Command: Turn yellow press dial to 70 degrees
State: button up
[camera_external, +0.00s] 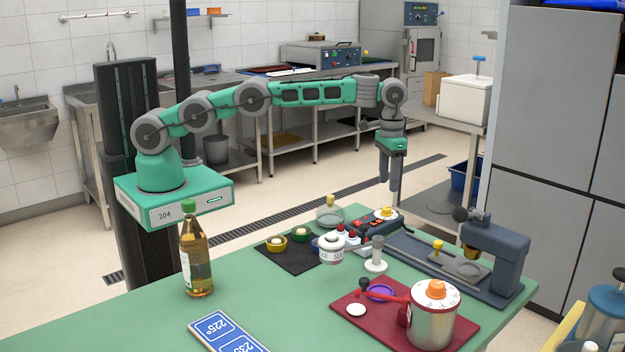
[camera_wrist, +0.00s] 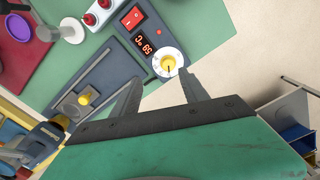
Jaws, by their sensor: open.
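The yellow press dial (camera_external: 386,212) has a yellow knob on a white round scale and sits on a dark blue control box (camera_external: 368,223). In the wrist view the dial (camera_wrist: 168,64) is beside a red lit display (camera_wrist: 145,45), whose digits are turned and hard to read surely. A red switch (camera_wrist: 132,17) is on the same box. My gripper (camera_external: 389,187) points down above the dial, apart from it, with its fingers empty. In the wrist view my gripper (camera_wrist: 159,75) has its two fingers spread, and the dial shows just past the fingertips, nearer the right one.
A dark blue press (camera_external: 493,255) stands to the right of the box. A white jar (camera_external: 331,249), a grey post (camera_external: 376,255) and small red-topped items are close by. A bottle (camera_external: 196,250) and a steel pot (camera_external: 434,315) on a red board stand nearer.

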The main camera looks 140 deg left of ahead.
aim_at(387, 208)
jog(key=shift+s+a+f, duration=0.55)
jog(key=shift+a+f, duration=0.05)
jog(key=shift+a, duration=0.1)
jog(key=shift+s+a+f+n, duration=0.1)
jog(key=shift+f+n, duration=0.2)
notch_tip(387, 208, down, 7)
jog(key=shift+f+p, duration=0.2)
jog(key=shift+p, duration=0.4)
grip_shut()
